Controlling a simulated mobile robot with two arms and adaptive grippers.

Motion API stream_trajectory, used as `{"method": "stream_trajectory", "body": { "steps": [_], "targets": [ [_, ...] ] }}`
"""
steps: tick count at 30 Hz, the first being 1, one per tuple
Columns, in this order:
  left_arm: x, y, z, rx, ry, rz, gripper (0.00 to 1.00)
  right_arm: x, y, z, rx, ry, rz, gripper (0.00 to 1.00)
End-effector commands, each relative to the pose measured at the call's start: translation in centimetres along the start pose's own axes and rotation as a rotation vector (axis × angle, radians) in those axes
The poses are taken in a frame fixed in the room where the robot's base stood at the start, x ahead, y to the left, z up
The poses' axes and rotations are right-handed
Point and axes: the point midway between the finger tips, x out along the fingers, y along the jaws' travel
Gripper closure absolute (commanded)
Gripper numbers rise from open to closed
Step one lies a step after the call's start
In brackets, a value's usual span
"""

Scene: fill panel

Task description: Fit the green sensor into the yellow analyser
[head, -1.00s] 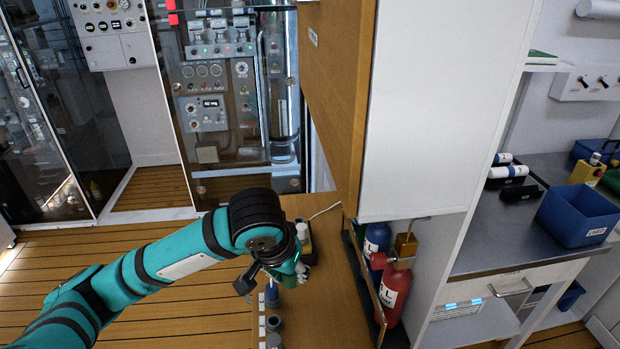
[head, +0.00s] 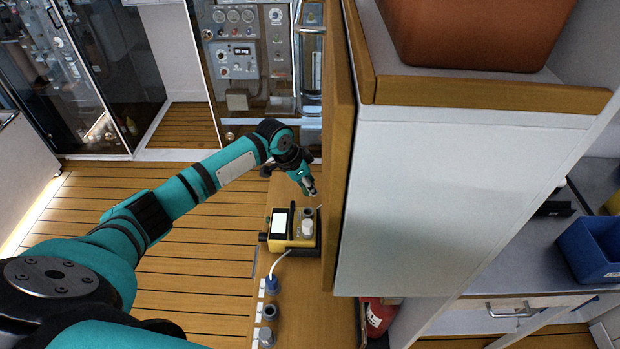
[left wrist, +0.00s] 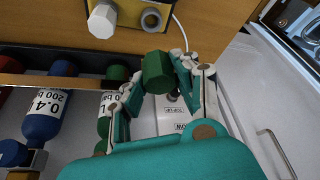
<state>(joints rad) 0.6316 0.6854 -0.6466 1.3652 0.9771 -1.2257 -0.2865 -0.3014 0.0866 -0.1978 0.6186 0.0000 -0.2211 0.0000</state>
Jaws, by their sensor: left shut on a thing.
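The yellow analyser (head: 275,247) sits on the wooden bench beside the cabinet, with a white panel and two round fittings on top. In the left wrist view the yellow analyser (left wrist: 124,9) is at the top edge, with a white hexagonal cap (left wrist: 103,20) and an open grey socket (left wrist: 151,19). My left gripper (head: 309,187) hangs above and behind the analyser's fittings. In the left wrist view my left gripper is shut on the green sensor (left wrist: 157,72), a hexagonal piece held apart from the socket. My right gripper is not in view.
Sockets, one with a blue top (head: 271,285), line the bench's front left. A tall white cabinet (head: 430,210) with a wooden side stands close to the right. Gas bottles, one blue (left wrist: 45,112), show in the left wrist view. A blue bin (head: 592,250) is far right.

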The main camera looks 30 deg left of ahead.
Motion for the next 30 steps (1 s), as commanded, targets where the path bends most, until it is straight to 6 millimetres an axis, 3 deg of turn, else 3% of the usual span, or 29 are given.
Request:
{"method": "stream_trajectory", "body": {
  "steps": [10,21,30],
  "targets": [
    [-0.2,0.1,0.0,0.002,0.004,-0.003,0.98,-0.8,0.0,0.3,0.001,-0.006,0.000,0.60],
    [3.1,0.0,1.3,0.001,0.004,-0.004,0.98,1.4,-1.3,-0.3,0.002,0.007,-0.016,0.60],
    [5.2,0.0,2.2,0.002,0.004,-0.004,0.98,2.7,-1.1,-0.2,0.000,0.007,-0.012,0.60]
  ]
}}
